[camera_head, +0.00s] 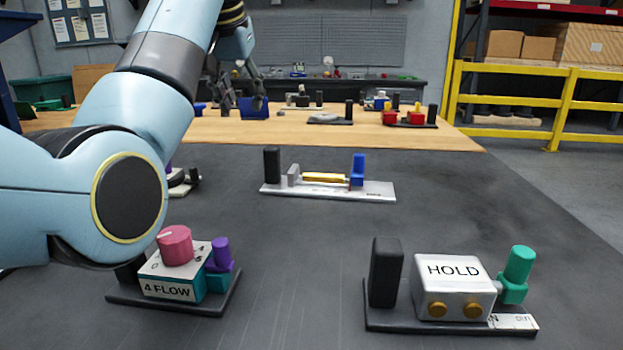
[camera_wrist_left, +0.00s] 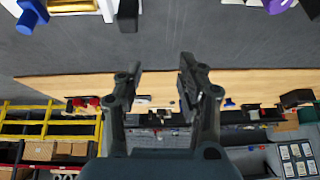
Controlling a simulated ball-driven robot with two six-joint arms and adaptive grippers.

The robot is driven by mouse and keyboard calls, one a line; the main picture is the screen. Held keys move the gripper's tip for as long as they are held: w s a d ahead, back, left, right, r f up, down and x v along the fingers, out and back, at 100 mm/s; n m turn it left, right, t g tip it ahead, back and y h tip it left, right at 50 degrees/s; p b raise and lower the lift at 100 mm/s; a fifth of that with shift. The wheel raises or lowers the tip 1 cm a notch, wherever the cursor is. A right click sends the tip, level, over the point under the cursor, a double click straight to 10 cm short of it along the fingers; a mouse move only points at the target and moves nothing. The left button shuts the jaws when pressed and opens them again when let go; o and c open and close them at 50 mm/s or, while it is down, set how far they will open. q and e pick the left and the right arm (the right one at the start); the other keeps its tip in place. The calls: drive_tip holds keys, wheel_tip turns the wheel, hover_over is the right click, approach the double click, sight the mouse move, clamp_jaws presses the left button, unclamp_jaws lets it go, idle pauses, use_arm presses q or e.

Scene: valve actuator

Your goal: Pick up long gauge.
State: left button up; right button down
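A long brass-coloured bar (camera_head: 324,178) is the one long gauge-like part I see; no readable label confirms it. It lies on a white base plate (camera_head: 345,192), between a grey block and a blue upright knob (camera_head: 357,169), with a black post (camera_head: 272,165) at the left end. In the left wrist view the bar (camera_wrist_left: 72,6) is cut by the top edge, near the black post (camera_wrist_left: 128,14). My left gripper (camera_head: 241,92) is beyond this fixture, toward the wooden table. In the left wrist view my left gripper (camera_wrist_left: 158,78) is open and empty. My right gripper is out of view.
A HOLD box (camera_head: 452,287) stands front right with a green knob. A 4 FLOW box (camera_head: 170,276) with a pink dial stands front left, below my arm. The wooden table (camera_head: 290,133) carries several fixtures. The dark surface around the bar's base is mostly clear.

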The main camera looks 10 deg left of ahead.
sight(271, 147)
use_arm(q)
drive_tip(key=shift+g, duration=0.6)
drive_tip(key=d+f, duration=0.4)
drive_tip(key=f, duration=0.1)
drive_tip(key=shift+d+f, duration=0.15)
drive_tip(key=shift+f, duration=0.1)
drive_tip(key=x, duration=0.6)
drive_tip(key=shift+w, duration=0.15)
drive_tip(key=shift+r, duration=0.1)
clamp_jaws()
drive_tip(key=shift+h, duration=0.3)
